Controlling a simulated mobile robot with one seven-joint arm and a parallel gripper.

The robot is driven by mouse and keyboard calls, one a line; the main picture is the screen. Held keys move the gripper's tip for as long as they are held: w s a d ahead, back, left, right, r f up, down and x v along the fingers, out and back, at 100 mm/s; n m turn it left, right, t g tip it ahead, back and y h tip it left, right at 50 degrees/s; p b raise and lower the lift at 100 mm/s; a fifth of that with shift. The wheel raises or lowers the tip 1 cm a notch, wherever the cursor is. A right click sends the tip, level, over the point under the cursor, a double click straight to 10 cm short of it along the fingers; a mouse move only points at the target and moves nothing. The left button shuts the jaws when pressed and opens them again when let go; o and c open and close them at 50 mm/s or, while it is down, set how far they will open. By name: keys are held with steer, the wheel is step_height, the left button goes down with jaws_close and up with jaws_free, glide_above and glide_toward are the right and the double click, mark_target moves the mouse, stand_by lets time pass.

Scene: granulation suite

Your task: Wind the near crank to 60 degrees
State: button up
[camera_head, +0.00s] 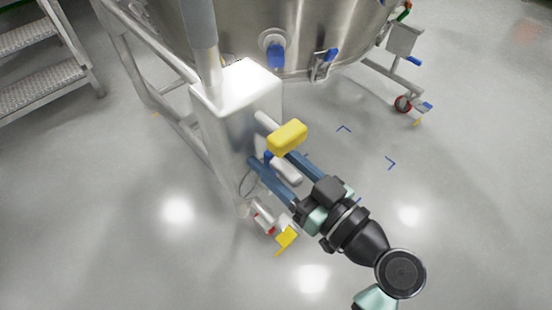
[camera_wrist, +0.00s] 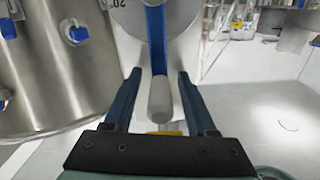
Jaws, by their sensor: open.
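The crank has a blue arm (camera_wrist: 155,38) and a grey handle (camera_wrist: 161,100). In the wrist view the arm hangs down from a round grey dial (camera_wrist: 124,18) marked "20". In the head view the grey handle (camera_head: 286,172) points out from the white box on the post. My gripper (camera_head: 273,160) is open, its two blue fingers on either side of the handle. The wrist view also shows my gripper (camera_wrist: 159,73) with the handle between the fingers and a gap on both sides. The dial's pointer reading cannot be made out.
A yellow block (camera_head: 287,137) on a white stub juts from the white box (camera_head: 236,100), close above my fingers. A large steel vessel (camera_head: 330,30) stands behind. A caster with a yellow pedal (camera_head: 286,238) is below. Steps (camera_head: 40,70) stand at left.

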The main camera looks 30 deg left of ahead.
jaws_close()
stand_by(1.4)
